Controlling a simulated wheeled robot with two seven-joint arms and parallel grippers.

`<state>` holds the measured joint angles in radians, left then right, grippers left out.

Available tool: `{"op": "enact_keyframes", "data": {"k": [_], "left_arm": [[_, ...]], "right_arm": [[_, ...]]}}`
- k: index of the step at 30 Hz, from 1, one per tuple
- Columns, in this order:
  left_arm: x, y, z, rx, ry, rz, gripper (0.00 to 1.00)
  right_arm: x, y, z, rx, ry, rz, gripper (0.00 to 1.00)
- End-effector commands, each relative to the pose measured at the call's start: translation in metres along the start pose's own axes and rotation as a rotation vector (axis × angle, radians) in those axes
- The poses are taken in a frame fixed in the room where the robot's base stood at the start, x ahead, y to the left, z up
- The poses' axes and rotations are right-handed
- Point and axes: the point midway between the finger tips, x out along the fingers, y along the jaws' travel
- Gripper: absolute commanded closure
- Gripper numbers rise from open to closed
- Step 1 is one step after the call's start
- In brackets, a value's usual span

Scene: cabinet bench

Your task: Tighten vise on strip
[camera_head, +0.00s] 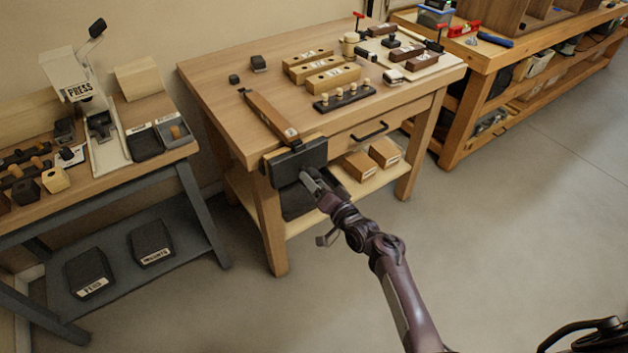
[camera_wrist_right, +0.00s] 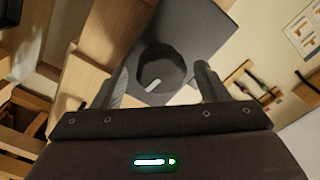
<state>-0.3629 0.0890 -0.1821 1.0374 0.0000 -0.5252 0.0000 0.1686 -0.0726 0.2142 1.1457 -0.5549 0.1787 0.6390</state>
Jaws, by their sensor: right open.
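The vise (camera_head: 300,158) is a dark block on the front left corner of the wooden bench. A long brown strip (camera_head: 268,115) lies on the bench top with its labelled near end at the vise jaws. Whether the jaws grip it cannot be told. In the right wrist view a dark, round, faceted knob (camera_wrist_right: 162,68) with a light mark stands in front of a dark plate (camera_wrist_right: 205,30). My right gripper (camera_head: 308,180) is at the vise's front face, open, with its fingers on either side of the knob. Contact cannot be told. My left gripper is not in view.
The bench (camera_head: 215,90) holds drilled wooden blocks (camera_head: 331,78), a peg rack (camera_head: 343,98) and small tools. Below are a drawer handle (camera_head: 370,131) and boxes (camera_head: 384,152) on a shelf. A press table (camera_head: 80,190) stands left. The floor in front is clear.

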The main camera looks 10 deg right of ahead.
Motion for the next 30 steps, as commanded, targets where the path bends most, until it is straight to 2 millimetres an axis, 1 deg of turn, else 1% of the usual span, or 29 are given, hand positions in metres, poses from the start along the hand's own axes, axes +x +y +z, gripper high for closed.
{"op": "enact_keyframes", "data": {"k": [1, 3, 21, 25, 30], "left_arm": [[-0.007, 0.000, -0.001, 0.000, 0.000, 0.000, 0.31], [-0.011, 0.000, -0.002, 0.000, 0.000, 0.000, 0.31], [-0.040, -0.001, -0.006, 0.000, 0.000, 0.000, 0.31], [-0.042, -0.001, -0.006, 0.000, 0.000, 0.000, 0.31], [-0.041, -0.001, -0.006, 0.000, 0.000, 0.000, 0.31]], "right_arm": [[-0.005, -0.002, -0.002, -0.001, -0.001, 0.001, 0.33], [-0.011, -0.002, -0.002, -0.001, -0.001, 0.001, 0.33], [-0.058, -0.002, -0.002, -0.001, 0.000, 0.000, 0.33], [-0.063, -0.001, -0.001, -0.001, 0.001, -0.001, 0.33], [-0.063, -0.001, -0.001, -0.001, 0.001, -0.001, 0.33]]}}
